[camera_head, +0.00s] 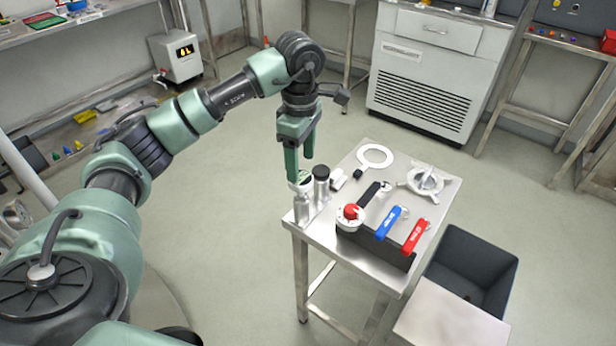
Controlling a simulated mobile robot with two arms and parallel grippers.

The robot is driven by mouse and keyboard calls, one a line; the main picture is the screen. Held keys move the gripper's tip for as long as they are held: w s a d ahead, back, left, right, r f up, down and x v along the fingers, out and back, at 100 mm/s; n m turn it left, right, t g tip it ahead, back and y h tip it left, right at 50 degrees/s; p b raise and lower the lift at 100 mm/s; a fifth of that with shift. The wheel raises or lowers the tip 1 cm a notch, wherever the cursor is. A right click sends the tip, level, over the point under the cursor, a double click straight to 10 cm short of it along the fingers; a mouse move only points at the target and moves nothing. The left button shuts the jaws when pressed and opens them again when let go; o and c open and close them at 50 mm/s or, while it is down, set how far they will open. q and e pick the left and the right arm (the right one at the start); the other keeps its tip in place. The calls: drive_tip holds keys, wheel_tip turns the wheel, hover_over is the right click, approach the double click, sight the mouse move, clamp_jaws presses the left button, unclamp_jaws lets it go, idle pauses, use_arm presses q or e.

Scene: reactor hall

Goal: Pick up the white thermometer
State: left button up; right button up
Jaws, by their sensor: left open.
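A small metal table (318,245) stands right of centre with several items on its top. Just below the fingertips are a silver cylinder (302,210) and a dark-capped cylinder (321,184), both upright. A small white item (338,180) lies just right of them; it may be the white thermometer, but it is too small to tell. My right gripper is out of view.
The table also holds a white ring (375,148), a white handwheel part (426,183), and a dark block with a red knob (351,212), a blue handle (388,224) and a red handle (415,237). A dark open bin (497,262) stands at right. The floor behind the table is clear.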

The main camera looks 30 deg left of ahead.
use_arm(q)
hover_over(301, 196)
drive_tip(key=f, duration=0.4)
drive_tip(key=shift+w+a+f+p, duration=0.1)
drive_tip(key=shift+a+f+p, duration=0.1)
drive_tip(key=shift+p, duration=0.1)
drive_tip(key=shift+w+f, duration=0.15)
drive_tip(key=shift+f, duration=0.15)
wheel_tip(301, 196, down, 3)
drive_tip(key=shift+r+p, duration=0.2)
drive_tip(key=shift+p, duration=0.35)
wheel_tip(301, 196, down, 2)
drive_tip(key=shift+f, duration=0.15)
drive_tip(key=shift+w+f, duration=0.1)
drive_tip(key=shift+f, duration=0.1)
drive_tip(key=shift+c, duration=1.2)
drive_tip(key=c, duration=1.1)
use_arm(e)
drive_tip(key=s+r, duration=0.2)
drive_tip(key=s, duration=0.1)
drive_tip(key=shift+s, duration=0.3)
